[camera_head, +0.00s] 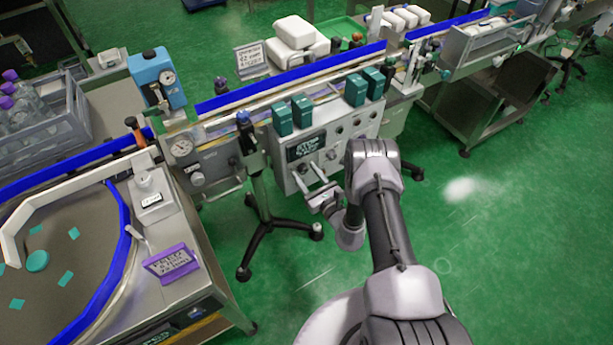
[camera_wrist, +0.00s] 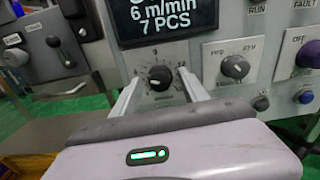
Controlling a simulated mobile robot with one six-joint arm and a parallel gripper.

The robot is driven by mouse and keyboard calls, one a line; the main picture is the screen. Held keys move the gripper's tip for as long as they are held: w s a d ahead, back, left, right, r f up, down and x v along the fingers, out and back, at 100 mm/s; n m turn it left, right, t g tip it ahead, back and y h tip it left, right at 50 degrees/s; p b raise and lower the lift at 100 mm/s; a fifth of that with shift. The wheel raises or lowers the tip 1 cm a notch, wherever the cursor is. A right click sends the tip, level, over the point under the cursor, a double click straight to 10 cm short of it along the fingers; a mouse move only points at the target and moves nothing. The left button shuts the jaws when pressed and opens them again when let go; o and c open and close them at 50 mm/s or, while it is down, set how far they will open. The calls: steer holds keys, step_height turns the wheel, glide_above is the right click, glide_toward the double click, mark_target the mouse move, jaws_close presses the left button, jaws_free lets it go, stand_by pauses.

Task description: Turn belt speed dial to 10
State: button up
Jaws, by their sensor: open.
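The belt speed dial (camera_wrist: 159,80) is a dark round knob on a light plate with a numbered scale, on the grey control panel below the display. The display (camera_wrist: 165,15) reads "6 m/min" and "7 PCS" in the wrist view. The dial's pointer is too small to read surely. My gripper (camera_wrist: 157,74) is open, its two pale fingers one on each side of the dial. I cannot tell whether the fingertips touch the plate. In the head view my gripper (camera_head: 318,195) is at the panel's lower front, and the dial cannot be made out there.
A second selector knob (camera_wrist: 235,67) sits right of the dial, with a purple knob (camera_wrist: 308,54) farther right. A dark lever box (camera_wrist: 47,42) is at the left. In the head view a black tripod stand (camera_head: 262,195) is left of my gripper. Green floor is free at right.

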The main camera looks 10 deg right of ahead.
jaws_close()
steer(key=shift+m, duration=0.3)
steer(key=m+b, duration=0.1)
steer(key=m, duration=0.2)
steer(key=shift+f+m+b, duration=0.1)
steer(key=shift+m+b, duration=0.3)
steer(key=m+b, duration=0.1)
steer(key=m, duration=0.3)
steer(key=shift+m, duration=0.3)
steer(key=m+b, duration=0.1)
steer(key=m, duration=0.3)
steer(key=shift+m+b, duration=0.4)
steer(key=shift+m, duration=2.1)
